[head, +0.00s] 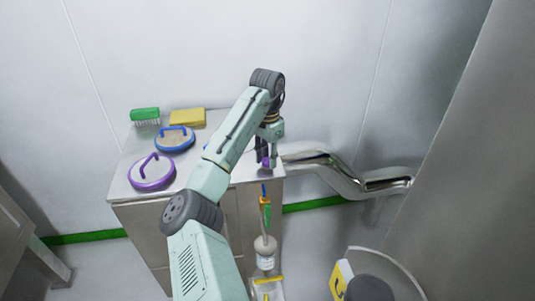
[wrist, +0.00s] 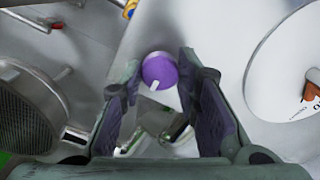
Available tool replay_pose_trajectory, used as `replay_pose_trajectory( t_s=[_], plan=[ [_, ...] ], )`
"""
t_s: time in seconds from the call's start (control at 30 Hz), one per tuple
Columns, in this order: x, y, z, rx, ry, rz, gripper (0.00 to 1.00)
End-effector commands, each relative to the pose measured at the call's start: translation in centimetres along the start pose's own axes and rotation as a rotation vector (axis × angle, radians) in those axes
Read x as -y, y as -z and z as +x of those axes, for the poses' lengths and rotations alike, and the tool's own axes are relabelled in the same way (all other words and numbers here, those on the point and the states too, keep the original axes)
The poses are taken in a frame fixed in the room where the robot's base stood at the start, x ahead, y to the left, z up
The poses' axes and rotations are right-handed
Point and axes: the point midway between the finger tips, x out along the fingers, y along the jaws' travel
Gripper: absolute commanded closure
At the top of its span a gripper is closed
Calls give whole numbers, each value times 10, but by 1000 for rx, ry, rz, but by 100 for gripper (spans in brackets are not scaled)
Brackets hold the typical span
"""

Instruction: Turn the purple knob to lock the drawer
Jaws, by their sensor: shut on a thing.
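The purple knob (wrist: 159,70) shows in the wrist view between my fingertips, with a short white pointer mark at its lower edge. In the head view a small bit of the purple knob (head: 265,162) shows at the right end of the steel cabinet top (head: 205,155). My gripper (head: 268,158) points down over it and is shut on it. In the wrist view my gripper (wrist: 160,62) has one finger on each side of the knob. The drawer cannot be made out clearly, as my arm hides much of the cabinet front.
Purple-rimmed (head: 152,172) and blue-rimmed (head: 175,139) lids, a green brush (head: 145,114) and a yellow sponge (head: 187,117) lie on the cabinet's left half. A steel pipe (head: 345,180) runs right of it. A white bottle (head: 265,253) is in front.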

Motion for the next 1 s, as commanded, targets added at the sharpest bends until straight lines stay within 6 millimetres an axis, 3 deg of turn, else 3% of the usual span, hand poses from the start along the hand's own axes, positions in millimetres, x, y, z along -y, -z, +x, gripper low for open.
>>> replay_pose_trajectory(
  t_s=[0.63, 0.67, 1.0],
  plan=[
    [0, 0, 0, -1, 1, 60, 99],
    [0, 0, 0, -1, 1, 60, 70],
    [0, 0, 0, -1, 1, 59, 50]
  ],
)
